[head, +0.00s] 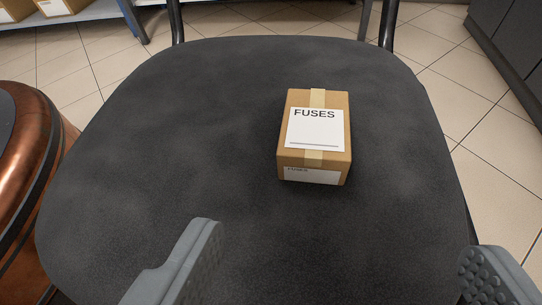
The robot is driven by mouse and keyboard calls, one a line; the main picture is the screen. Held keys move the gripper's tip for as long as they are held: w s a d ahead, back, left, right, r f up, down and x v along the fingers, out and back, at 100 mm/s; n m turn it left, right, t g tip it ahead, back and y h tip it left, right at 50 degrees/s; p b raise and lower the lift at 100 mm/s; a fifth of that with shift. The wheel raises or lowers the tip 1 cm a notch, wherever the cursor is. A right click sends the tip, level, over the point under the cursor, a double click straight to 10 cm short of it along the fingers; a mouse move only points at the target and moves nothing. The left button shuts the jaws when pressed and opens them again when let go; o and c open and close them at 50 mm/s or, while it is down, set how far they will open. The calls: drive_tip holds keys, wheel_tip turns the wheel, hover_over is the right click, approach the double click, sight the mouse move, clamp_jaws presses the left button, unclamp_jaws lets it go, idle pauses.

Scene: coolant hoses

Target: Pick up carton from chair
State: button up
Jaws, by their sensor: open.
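The carton (341,158) is a small brown box with tan tape and a white label reading "FUSES". It sits upright on the dark grey chair seat (150,150), a little right of the seat's middle. My gripper (340,262) shows at the bottom of the head view, its two grey fingers spread wide apart. It is open and empty. The carton is beyond the fingertips, between them in the picture and apart from both.
A copper-coloured round object (45,165) stands close to the seat's left side. Dark cabinets (510,45) are at the upper right. A shelf (95,12) with cardboard boxes is at the upper left. The seat around the carton is clear.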

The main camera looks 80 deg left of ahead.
sight(316, 128)
drive_tip(key=x, duration=1.1)
drive_tip(key=shift+a+f, duration=0.2)
drive_tip(key=shift+a, duration=0.2)
drive_tip(key=shift+s+x, duration=0.15)
drive_tip(key=shift+x, duration=1.2)
drive_tip(key=shift+s+x, duration=0.1)
drive_tip(key=shift+x, duration=1.2)
drive_tip(key=shift+a+r, duration=0.1)
drive_tip(key=shift+a, duration=0.05)
drive_tip(key=c, duration=1.1)
